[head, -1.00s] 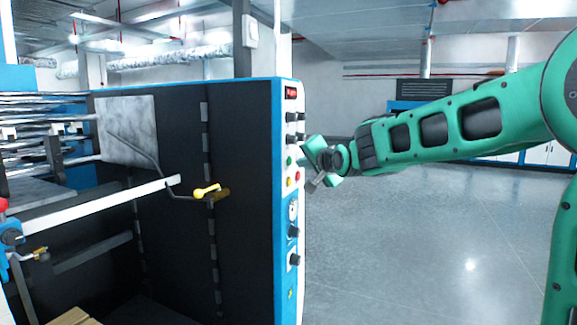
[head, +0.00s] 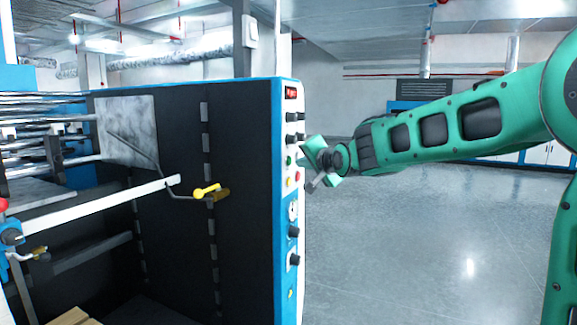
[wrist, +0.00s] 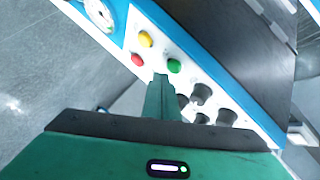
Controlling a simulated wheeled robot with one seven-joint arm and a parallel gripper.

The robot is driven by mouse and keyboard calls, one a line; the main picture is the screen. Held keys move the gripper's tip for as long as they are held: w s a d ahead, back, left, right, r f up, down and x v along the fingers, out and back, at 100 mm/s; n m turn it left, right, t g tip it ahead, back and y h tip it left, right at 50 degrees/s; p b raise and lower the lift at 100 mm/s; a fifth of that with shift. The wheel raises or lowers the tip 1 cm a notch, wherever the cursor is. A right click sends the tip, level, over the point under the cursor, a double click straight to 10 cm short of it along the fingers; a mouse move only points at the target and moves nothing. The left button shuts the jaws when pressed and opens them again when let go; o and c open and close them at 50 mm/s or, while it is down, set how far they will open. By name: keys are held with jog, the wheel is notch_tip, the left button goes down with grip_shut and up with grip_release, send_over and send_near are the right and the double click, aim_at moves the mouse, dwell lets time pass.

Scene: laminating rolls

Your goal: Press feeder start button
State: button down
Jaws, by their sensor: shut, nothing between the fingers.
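The control panel (head: 288,215) is a narrow white strip on the blue-edged end of the dark machine. It carries a green button (head: 289,160), with yellow and red buttons just below it. In the wrist view the green button (wrist: 174,66) shows clearly, with the yellow button (wrist: 145,39) and red button (wrist: 137,60) beside it. No label can be read on them. My gripper (head: 304,152) is shut and empty, close in front of the panel at about the green button's height. In the wrist view its closed fingertips (wrist: 160,78) appear just beside the green button; contact cannot be told.
Several black knobs (wrist: 201,93) sit on the panel close to the fingers. A round gauge (head: 293,211) is lower on the panel. A crank with a yellow handle (head: 206,191) sticks out of the machine's side. The floor (head: 420,245) right of the panel is clear.

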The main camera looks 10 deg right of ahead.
jog(key=shift+a, duration=0.15)
jog(key=shift+w+a, duration=0.1)
jog(key=shift+a, duration=0.1)
jog(key=shift+w+a, duration=0.25)
jog(key=shift+a, duration=0.1)
dwell(1.0)
jog(key=shift+s+d, duration=0.5)
jog(key=shift+d, duration=0.15)
